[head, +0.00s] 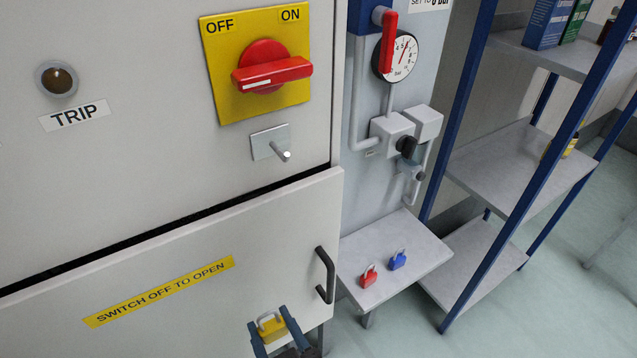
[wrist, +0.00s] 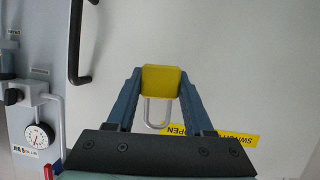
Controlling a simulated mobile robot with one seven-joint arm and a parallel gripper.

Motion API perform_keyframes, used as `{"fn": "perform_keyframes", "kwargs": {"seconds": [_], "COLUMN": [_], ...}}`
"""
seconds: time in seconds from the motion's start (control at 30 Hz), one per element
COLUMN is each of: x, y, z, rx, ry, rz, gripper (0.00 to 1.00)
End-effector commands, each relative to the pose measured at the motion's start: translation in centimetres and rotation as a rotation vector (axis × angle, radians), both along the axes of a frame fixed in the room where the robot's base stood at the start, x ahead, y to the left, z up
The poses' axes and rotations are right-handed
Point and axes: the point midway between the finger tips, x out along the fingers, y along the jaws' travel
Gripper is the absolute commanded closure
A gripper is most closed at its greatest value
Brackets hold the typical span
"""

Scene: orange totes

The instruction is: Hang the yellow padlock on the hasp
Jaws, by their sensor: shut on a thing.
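The yellow padlock (head: 272,328) is between the fingers of my gripper (head: 275,326), low in front of the cabinet's lower door in the head view. In the wrist view the padlock (wrist: 161,79) has its yellow body at the fingertips, and its grey shackle points back toward the palm of my gripper (wrist: 161,82). My gripper is shut on its body. The hasp (head: 271,145) is a small metal plate with a peg sticking out, below the red rotary switch (head: 270,69). My gripper is well below the hasp and apart from it.
The lower door (head: 190,285) has a black handle (head: 325,275) at its right. A small shelf (head: 395,270) holds a red padlock (head: 368,276) and a blue padlock (head: 397,260). A gauge (head: 400,55) and pipes stand right of the cabinet. The space before the hasp is clear.

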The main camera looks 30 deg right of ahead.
Motion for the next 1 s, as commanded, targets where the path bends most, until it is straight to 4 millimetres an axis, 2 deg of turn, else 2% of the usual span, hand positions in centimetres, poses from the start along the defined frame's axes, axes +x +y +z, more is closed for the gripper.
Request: {"fn": "perform_keyframes", "kwargs": {"seconds": [0.03, 0.1, 0.3, 0.5, 0.6, 0.7, 1.0], "x": [0.0, -0.1, -0.6, -1.4, -1.7, -1.8, -1.0], "y": [-1.1, -2.2, -5.1, -7.0, -7.6, -7.8, -7.9], "z": [3.8, 6.6, 14.7, 20.6, 22.2, 23.0, 23.0], "rx": [-0.011, -0.024, -0.069, -0.109, -0.123, -0.13, -0.134], "ry": [-0.004, -0.004, -0.009, -0.015, -0.016, -0.017, -0.017], "rz": [-0.004, -0.001, 0.013, 0.032, 0.04, 0.046, 0.047], "gripper": [0.97, 0.97, 0.97, 0.97, 0.97, 0.97, 0.97]}}
